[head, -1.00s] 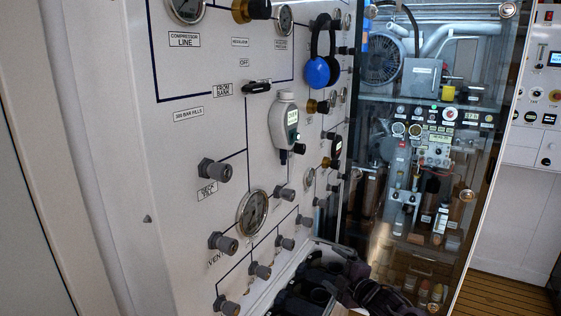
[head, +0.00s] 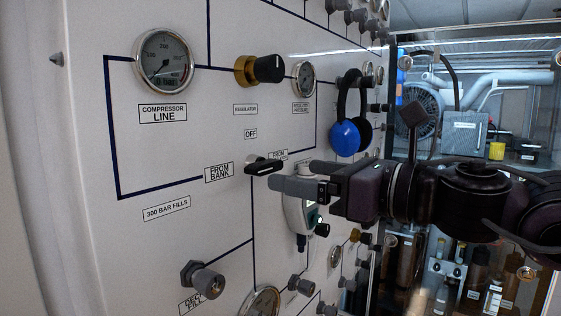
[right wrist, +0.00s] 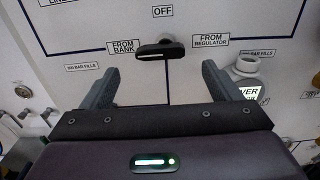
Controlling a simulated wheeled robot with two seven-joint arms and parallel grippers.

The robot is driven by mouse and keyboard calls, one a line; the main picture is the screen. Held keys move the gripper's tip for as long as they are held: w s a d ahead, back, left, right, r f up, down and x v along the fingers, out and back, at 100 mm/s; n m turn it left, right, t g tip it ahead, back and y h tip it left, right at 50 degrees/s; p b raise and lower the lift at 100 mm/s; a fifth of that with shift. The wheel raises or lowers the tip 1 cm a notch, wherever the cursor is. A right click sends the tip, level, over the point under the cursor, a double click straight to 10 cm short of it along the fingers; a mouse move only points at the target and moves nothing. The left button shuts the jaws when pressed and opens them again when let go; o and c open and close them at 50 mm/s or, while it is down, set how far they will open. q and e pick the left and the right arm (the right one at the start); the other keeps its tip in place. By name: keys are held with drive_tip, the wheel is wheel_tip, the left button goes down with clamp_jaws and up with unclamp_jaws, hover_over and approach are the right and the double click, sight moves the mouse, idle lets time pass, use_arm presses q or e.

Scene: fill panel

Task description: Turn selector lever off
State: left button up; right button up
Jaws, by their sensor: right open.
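The selector lever (head: 263,166) is a small black handle on the white panel, below the OFF label (head: 250,133) and between the FROM BANK label (head: 219,172) and a partly hidden FROM REGULATOR label. In the right wrist view the lever (right wrist: 160,52) lies roughly level, with a white mark on its left part pointing toward FROM BANK. My right gripper (head: 290,177) is open, its fingers just right of the lever in the head view. In the right wrist view the gripper (right wrist: 160,85) has its fingers spread to either side below the lever, apart from it. My left gripper is not in view.
A compressor line gauge (head: 164,61) and a black regulator knob (head: 268,69) sit above. Blue ear defenders (head: 345,137) hang to the right. A grey handheld device (head: 298,215) is partly behind my gripper. A grey fitting (head: 204,278) juts out below.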

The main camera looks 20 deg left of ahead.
sight(271, 168)
drive_tip(key=p+x, duration=0.2)
drive_tip(key=x, duration=0.3)
drive_tip(key=shift+a+r+p, duration=0.15)
drive_tip(key=shift+a+p, duration=0.1)
drive_tip(key=shift+p, duration=0.1)
drive_tip(key=shift+w+a, duration=0.25)
drive_tip(key=c, duration=1)
